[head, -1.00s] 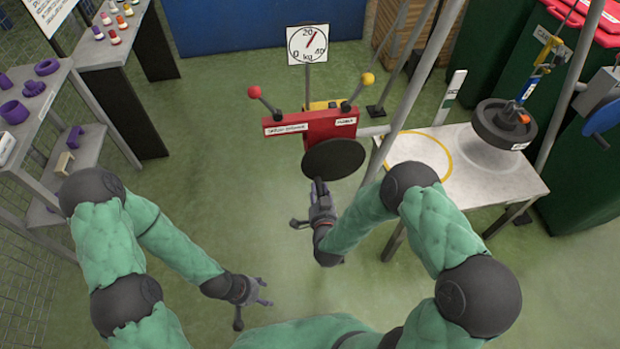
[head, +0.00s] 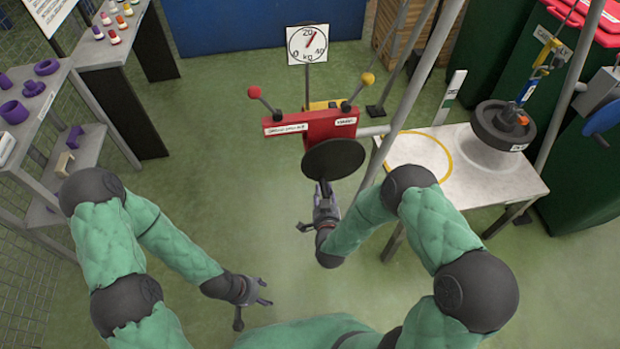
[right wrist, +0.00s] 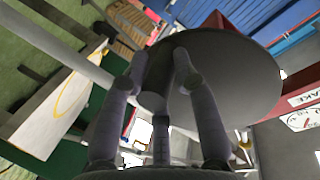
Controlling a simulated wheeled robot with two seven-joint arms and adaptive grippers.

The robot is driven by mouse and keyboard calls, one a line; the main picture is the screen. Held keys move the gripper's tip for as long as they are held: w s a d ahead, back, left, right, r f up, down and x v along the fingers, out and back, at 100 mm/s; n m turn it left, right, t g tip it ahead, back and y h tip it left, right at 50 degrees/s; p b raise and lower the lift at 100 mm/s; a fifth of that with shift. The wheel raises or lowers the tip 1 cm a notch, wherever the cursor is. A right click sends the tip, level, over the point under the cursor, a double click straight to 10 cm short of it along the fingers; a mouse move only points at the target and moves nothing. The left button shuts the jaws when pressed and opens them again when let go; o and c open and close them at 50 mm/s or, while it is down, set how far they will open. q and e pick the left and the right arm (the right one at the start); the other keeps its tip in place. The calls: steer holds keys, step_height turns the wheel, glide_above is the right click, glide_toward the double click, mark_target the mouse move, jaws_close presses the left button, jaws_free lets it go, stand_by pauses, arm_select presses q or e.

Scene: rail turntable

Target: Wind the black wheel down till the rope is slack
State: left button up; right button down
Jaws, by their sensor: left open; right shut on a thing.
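The black wheel (head: 345,158) is a dark disc on the front of the red winch housing (head: 330,124). My right gripper (head: 323,188) is shut on the wheel's handle at its lower edge; in the right wrist view its fingers (right wrist: 160,75) close around the handle in front of the disc (right wrist: 235,85). A dark round weight (head: 490,128) hangs by a blue and yellow strap (head: 529,88) over the white table (head: 460,185); I cannot tell whether it touches. The dial (head: 307,44) has a red needle a little right of 20. My left gripper (head: 252,300) is open and empty over the floor.
A red-knobbed lever (head: 254,92) and a yellow-knobbed lever (head: 367,79) rise from the winch. A grey pole (head: 408,95) stands right of the wheel. A blue wheel (head: 602,118) is at the far right. Shelves (head: 62,110) line the left. The floor between is clear.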

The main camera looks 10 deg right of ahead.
steer(key=shift+w+d+r+h, duration=0.1)
steer(key=shift+d+h, duration=0.2)
steer(key=shift+d, duration=0.05)
steer(key=shift+d+f+n+t, duration=0.2)
steer(key=shift+d+n+t, duration=0.1)
steer(key=shift+d+n, duration=0.5)
steer(key=shift+h, duration=0.3)
steer(key=shift+w, duration=0.1)
